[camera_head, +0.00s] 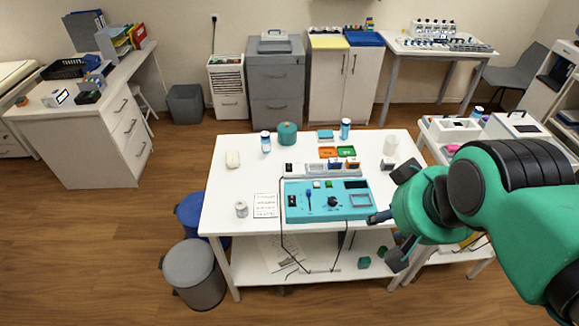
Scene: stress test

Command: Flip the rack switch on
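A teal control panel (326,213) lies on the white table's front half. It carries a black rocker-like switch (292,201) at its left, a blue lever (309,197), small buttons, a black knob (332,201) and a dark display (356,184). A grey rack-like strip (318,170) with small modules stands right behind it. I cannot tell which part is the rack switch or its position. My green arm comes in from the right. My gripper (387,238) is by the panel's right front side, with its dark fingers apart and nothing seen between them.
Behind the panel on the table (219,190) are orange and green trays (346,151), a teal pot (287,133) and bottles. A paper sheet (265,206) and a small jar (241,209) are left of the panel. Cables hang over the front edge. A white cylinder (391,146) stands back right.

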